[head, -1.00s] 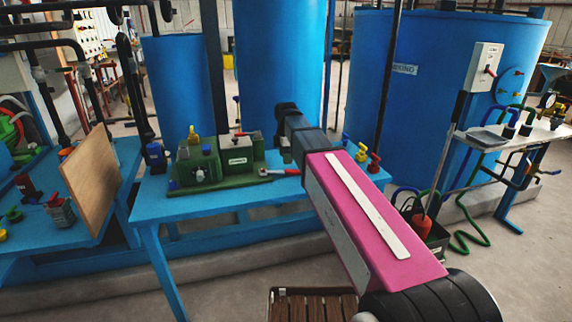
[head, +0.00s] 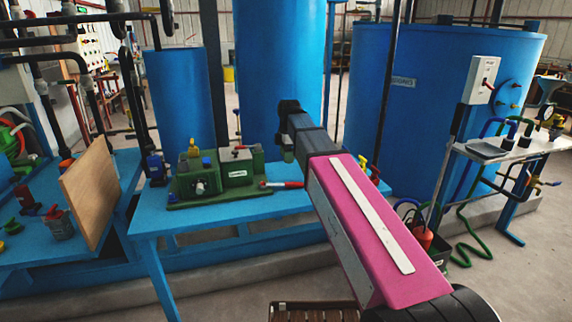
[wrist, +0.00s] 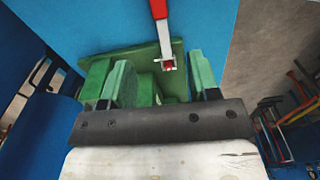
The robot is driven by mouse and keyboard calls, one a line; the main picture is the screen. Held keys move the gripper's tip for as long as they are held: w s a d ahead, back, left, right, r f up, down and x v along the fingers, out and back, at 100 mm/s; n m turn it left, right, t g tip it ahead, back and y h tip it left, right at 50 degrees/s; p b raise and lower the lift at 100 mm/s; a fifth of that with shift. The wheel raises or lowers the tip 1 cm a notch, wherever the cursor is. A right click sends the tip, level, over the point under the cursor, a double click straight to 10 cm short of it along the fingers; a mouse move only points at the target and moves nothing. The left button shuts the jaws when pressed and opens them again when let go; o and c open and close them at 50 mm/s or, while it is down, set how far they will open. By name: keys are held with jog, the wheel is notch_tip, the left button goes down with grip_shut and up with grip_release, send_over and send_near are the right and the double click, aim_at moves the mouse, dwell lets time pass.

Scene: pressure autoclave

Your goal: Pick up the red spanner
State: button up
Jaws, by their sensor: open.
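The red spanner (head: 284,184) lies at the right end of a green machine on the blue table in the head view. In the wrist view its red handle (wrist: 160,10) runs in from the top edge. Its silver end lies over the green base, between the lines of my fingers and nearer the right one. My gripper (wrist: 160,78) is open and empty, with one green finger on each side. In the head view the gripper (head: 287,147) hangs just behind the spanner, partly hidden by my arm. The height gap between fingers and spanner is hard to tell.
The green machine (head: 235,172) stands left of the spanner. Yellow and red valves (head: 364,167) stand at the blue table's (head: 160,217) right end, partly behind my arm. Large blue tanks (head: 430,100) rise behind. The table front is clear.

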jog(key=w+d+f+y, duration=0.1)
jog(key=d+f+y, duration=0.2)
jog(key=d+y, duration=0.1)
jog(key=g, duration=0.1)
send_over(286, 183)
jog(key=w+d, duration=0.1)
jog(key=d, duration=0.2)
jog(key=f, duration=0.4)
jog(key=shift+a+f, duration=0.2)
jog(key=shift+f, duration=0.1)
jog(key=shift+a+x, duration=0.2)
jog(key=shift+x, duration=2.45)
jog(key=shift+s+r, duration=0.1)
jog(key=shift+r, duration=0.05)
grip_shut()
